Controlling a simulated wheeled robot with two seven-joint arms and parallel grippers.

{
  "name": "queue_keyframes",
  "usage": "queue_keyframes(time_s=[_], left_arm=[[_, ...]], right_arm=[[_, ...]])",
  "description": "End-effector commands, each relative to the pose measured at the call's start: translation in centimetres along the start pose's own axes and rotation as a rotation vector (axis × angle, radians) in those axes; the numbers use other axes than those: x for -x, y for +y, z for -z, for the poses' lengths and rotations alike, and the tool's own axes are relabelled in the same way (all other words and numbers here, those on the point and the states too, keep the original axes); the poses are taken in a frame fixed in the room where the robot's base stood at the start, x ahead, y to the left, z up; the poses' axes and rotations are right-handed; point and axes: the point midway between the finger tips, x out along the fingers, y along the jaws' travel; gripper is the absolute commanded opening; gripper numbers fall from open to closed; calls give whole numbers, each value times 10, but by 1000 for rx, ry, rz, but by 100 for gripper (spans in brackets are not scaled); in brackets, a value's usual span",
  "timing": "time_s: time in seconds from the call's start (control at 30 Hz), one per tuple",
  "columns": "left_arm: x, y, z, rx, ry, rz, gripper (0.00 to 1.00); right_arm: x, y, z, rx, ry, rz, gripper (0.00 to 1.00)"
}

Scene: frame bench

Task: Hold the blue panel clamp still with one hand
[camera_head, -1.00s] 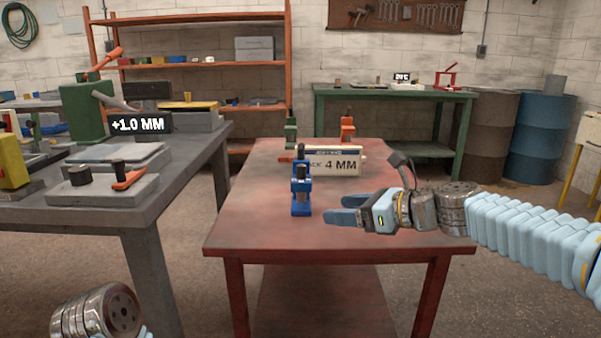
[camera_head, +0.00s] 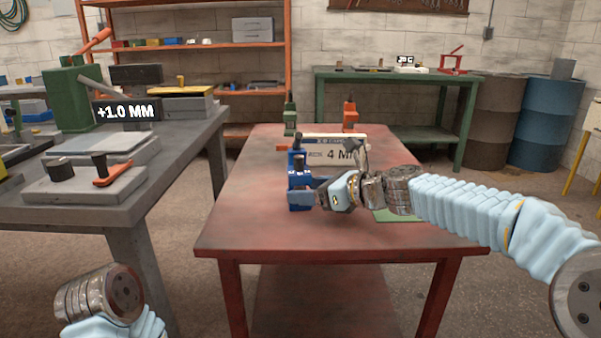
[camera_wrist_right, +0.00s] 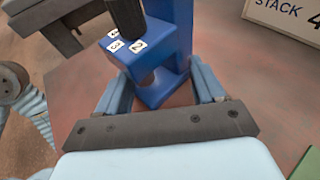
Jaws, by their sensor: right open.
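The blue panel clamp (camera_head: 297,168) stands upright near the middle of the red table (camera_head: 250,220). In the right wrist view the clamp (camera_wrist_right: 180,40) shows its dark handle and small white labels, one reading 2. My right gripper (camera_head: 308,197) reaches it low down from the right. In the right wrist view its two blue fingers (camera_wrist_right: 160,85) are open, one on each side of the clamp's lower body, with gaps beside it. My left gripper is out of view; only metallic wrist parts of my left arm show at bottom left.
Right behind the clamp stands a white panel stack (camera_head: 340,154) labelled 4 MM. A green clamp (camera_head: 290,118) and an orange clamp (camera_head: 350,117) stand at the table's far edge. A green mat (camera_head: 395,216) lies under my right wrist. A grey bench (camera_head: 180,165) stands left.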

Motion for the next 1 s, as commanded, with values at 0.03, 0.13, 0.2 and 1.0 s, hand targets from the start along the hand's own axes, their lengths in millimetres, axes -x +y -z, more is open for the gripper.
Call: queue_keyframes(time_s=[0.03, 0.13, 0.2, 1.0], left_arm=[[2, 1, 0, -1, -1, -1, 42], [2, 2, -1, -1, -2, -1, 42], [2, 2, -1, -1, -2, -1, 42], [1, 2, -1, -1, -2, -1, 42]], right_arm=[[-4, 0, 0, -1, 1, -1, 68], [-10, 0, 1, -1, 2, -1, 68], [-12, 0, 1, -1, 2, -1, 68], [-13, 0, 6, -1, 10, -3, 25]])
